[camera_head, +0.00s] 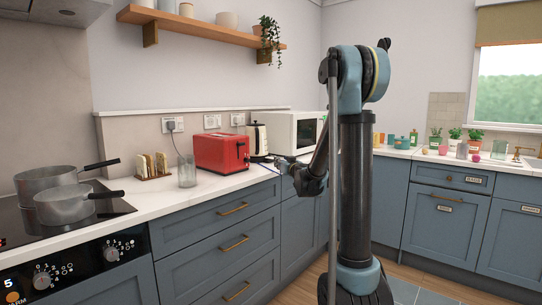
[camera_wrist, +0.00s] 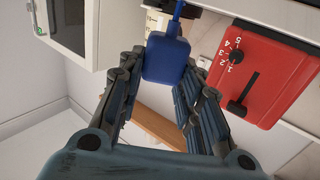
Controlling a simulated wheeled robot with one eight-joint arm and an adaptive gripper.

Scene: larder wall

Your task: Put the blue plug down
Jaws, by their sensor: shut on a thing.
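The blue plug (camera_wrist: 167,60) is a rounded block with a blue cord (camera_wrist: 177,14) running from its end to the top of the wrist view. My gripper (camera_wrist: 164,66) is shut on it, with a finger on either side. In the head view my gripper (camera_head: 284,164) is over the counter (camera_head: 225,182), in front of the kettle and to the right of the red toaster (camera_head: 220,152). The plug is too small to make out clearly there. The toaster also shows at the right of the wrist view (camera_wrist: 272,72).
A kettle (camera_head: 257,139) and a white microwave (camera_head: 290,131) stand behind my gripper. Wall sockets (camera_head: 212,121) are above the counter. A glass (camera_head: 187,171), a toast rack (camera_head: 153,168) and pans (camera_head: 64,205) are to the left. The counter's front strip is clear.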

